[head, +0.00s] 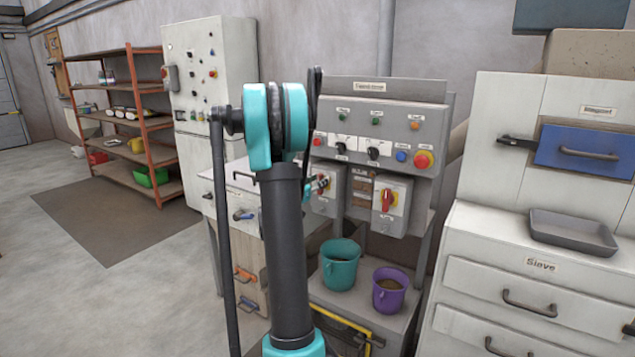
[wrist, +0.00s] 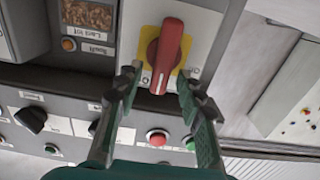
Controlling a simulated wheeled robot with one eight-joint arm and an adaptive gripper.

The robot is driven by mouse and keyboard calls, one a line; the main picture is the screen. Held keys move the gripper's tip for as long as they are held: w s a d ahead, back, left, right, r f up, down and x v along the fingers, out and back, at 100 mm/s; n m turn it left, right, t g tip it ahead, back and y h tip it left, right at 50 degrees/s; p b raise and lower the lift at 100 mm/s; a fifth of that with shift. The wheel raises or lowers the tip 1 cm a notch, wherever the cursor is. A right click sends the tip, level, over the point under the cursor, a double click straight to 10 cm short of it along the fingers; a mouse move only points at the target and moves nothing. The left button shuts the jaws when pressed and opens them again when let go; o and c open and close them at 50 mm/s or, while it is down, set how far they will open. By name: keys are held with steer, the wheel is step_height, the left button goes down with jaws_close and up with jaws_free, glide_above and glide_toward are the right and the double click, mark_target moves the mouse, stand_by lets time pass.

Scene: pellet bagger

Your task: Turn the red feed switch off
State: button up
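A red rotary switch (wrist: 166,55) on a yellow plate fills the top middle of the wrist view, its handle nearly upright in that picture. My gripper (wrist: 158,74) is open, with one finger on each side of the handle's near end; I cannot tell whether either touches it. In the head view, the left switch box (head: 326,204) is partly hidden behind my arm, with my gripper (head: 316,186) at its front. A second red switch (head: 388,201) on a yellow plate sits on the right box. Their labels are too small to read.
A control panel (head: 386,128) with buttons and black knobs (wrist: 31,119) is close to my gripper. A pellet window (wrist: 90,14) lies beside the switch. Teal (head: 340,265) and purple (head: 389,291) buckets stand below. A white cabinet (head: 530,250) is at right.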

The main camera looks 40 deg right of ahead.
steer(key=shift+c, duration=0.6)
jaws_close()
steer(key=n, duration=0.4)
steer(key=w+f+n, duration=0.1)
steer(key=n, duration=0.4)
steer(key=w+n, duration=0.1)
steer(key=n, duration=0.3)
steer(key=shift+a+f+n, duration=0.2)
steer(key=shift+a+n, duration=0.15)
steer(key=shift+n, duration=0.05)
steer(key=shift+f+n, duration=0.2)
steer(key=shift+n, duration=0.85)
steer(key=shift+f+n, duration=0.15)
steer(key=shift+n, duration=0.9)
